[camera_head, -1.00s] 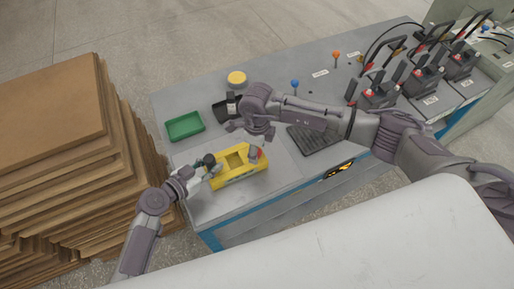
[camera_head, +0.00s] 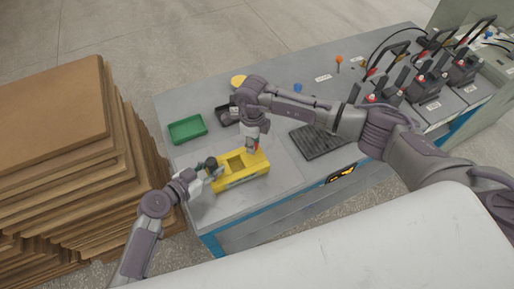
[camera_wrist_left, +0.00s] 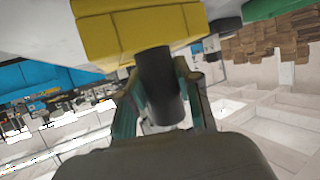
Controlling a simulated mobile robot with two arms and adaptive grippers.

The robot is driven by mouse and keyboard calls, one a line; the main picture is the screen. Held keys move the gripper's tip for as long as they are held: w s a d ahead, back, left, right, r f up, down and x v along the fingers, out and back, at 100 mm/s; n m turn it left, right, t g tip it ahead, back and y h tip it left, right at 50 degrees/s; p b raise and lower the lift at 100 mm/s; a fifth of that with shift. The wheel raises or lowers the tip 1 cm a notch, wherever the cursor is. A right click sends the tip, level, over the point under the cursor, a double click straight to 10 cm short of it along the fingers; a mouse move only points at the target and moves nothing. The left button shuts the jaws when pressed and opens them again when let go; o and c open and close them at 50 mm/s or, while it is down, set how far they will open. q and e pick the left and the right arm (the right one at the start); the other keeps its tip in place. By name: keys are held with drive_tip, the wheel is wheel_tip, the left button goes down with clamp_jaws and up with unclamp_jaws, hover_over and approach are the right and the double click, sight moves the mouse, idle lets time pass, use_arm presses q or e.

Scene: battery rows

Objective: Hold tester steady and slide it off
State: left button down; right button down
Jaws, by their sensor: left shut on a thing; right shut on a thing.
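The yellow tester (camera_head: 243,173), a block with a recess in its top, lies on the light mat at the near left of the bench. It also fills the top of the left wrist view (camera_wrist_left: 135,30). My left gripper (camera_head: 209,170) is at its left end. In the left wrist view its fingers (camera_wrist_left: 165,105) are shut around a dark cylindrical handle (camera_wrist_left: 160,75) that sticks out from the yellow body. My right gripper (camera_head: 255,146) is down at the tester's far right end, shut on a small grey and red part there, mostly hidden by the gripper.
A green tray (camera_head: 187,129) and a black holder (camera_head: 226,114) stand behind the tester, with a yellow disc (camera_head: 238,80) farther back. A dark ribbed mat (camera_head: 318,141) lies to the right. Batteries with cables (camera_head: 428,87) stand far right. Stacked cardboard (camera_head: 60,130) is left of the bench.

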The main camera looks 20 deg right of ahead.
use_arm(q)
drive_tip(key=shift+s, duration=0.1)
use_arm(e)
drive_tip(key=shift+w+d, duration=0.1)
drive_tip(key=shift+w, duration=0.05)
drive_tip(key=c, duration=0.8)
unclamp_jaws()
wheel_tip(320, 180, up, 12)
drive_tip(key=shift+r, duration=0.1)
use_arm(q)
drive_tip(key=c, duration=0.7)
unclamp_jaws()
